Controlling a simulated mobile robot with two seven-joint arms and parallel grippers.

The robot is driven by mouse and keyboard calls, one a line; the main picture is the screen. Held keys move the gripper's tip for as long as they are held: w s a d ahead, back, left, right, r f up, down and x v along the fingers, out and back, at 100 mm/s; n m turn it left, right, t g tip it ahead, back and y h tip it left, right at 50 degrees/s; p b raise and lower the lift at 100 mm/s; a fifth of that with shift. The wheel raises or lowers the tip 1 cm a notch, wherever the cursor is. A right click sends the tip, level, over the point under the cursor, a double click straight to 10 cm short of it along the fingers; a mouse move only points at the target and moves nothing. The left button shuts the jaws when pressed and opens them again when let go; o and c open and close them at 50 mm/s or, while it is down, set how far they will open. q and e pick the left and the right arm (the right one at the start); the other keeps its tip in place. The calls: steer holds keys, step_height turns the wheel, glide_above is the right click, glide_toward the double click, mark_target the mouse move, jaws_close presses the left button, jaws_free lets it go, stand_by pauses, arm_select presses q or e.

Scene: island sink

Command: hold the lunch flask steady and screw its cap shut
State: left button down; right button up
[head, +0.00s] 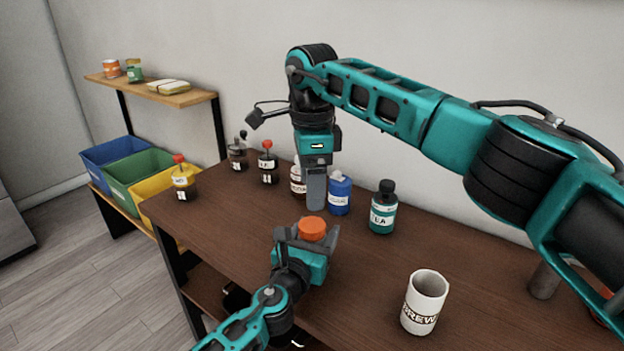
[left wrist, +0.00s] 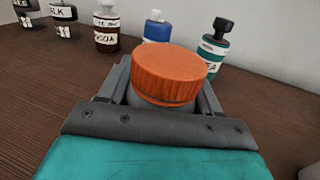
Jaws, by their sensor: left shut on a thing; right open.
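The lunch flask's orange cap (head: 312,229) shows just above my left gripper (head: 307,240) in the head view. In the left wrist view the cap (left wrist: 168,75) sits on top of the flask (left wrist: 150,100), whose body is mostly hidden by the gripper. My left gripper is shut around the flask below the cap, and the flask looks upright. My right gripper (head: 315,190) points down above the table behind the flask, open and apart from the cap. Whether the cap is tight cannot be told.
Behind the flask stand a blue bottle (head: 340,193), a teal bottle (head: 382,208) and a partly hidden brown bottle (head: 298,181). A white mug (head: 424,302) stands front right. Pump bottles (head: 268,164) and coloured bins (head: 134,174) are at left. The wooden table (head: 225,222) is clear left of the flask.

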mark_target(312, 224)
step_height(312, 224, down, 8)
steer(key=shift+r, duration=0.15)
stand_by(0.4)
steer(key=c, duration=1.1)
steer(key=m, duration=0.4)
steer(key=shift+m, duration=0.4)
steer(key=m, duration=0.6)
steer(key=shift+m, duration=0.4)
steer(key=o, duration=1.3)
steer(key=shift+c, duration=0.2)
step_height(312, 224, up, 12)
